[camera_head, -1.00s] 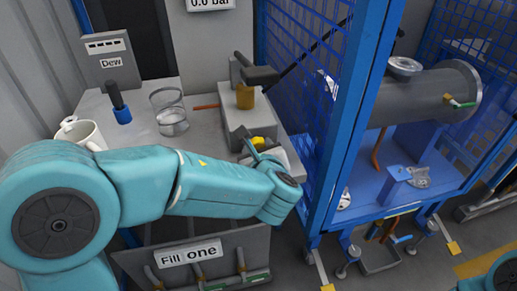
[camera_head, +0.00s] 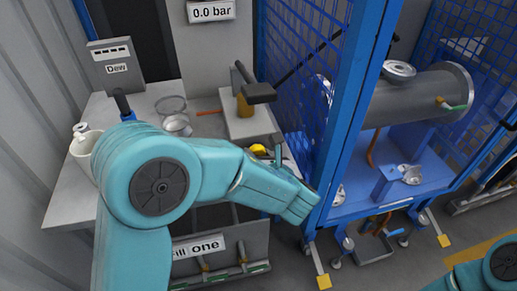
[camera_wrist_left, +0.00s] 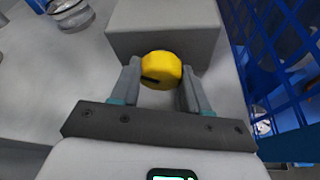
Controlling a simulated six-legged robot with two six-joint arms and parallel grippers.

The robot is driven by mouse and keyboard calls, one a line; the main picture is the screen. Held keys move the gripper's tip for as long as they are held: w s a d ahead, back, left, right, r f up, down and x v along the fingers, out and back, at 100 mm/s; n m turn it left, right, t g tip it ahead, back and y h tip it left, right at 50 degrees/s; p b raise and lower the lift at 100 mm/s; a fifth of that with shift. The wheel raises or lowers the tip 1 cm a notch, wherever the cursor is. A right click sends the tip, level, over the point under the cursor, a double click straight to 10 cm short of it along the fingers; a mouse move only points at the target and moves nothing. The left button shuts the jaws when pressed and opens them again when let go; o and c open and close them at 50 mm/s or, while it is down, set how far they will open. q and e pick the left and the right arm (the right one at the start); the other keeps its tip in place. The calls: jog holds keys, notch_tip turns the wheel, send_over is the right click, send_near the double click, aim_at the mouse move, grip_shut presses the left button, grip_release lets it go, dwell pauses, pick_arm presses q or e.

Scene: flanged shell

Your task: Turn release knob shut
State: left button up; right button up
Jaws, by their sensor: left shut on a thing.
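The release knob (camera_wrist_left: 161,68) is yellow, with a dark mark on its lower left edge. It sits on the front of a grey block (camera_wrist_left: 165,25). My left gripper (camera_wrist_left: 160,82) is shut on the knob, one finger on each side of it. In the head view the knob (camera_head: 258,150) shows as a small yellow patch behind my left forearm, and the left fingertips (camera_head: 267,150) are mostly hidden there. My right gripper is out of view; only a teal part of that arm shows at the lower right.
A blue mesh cage (camera_head: 345,120) stands close to the right of the block. A black-handled valve (camera_head: 258,93) rises above the block. A glass beaker (camera_head: 176,122) and a white mug (camera_head: 85,142) stand on the worktop (camera_head: 65,195) to the left.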

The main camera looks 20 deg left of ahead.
pick_arm(q)
jog(key=shift+p, duration=0.35)
jog(key=shift+m, duration=0.3)
jog(key=o, duration=1.1)
jog(key=shift+c, duration=0.2)
jog(key=p+v, duration=0.1)
jog(key=v, duration=1.5)
jog(key=shift+d+p, duration=0.25)
jog(key=shift+p, duration=0.05)
jog(key=shift+f, duration=0.1)
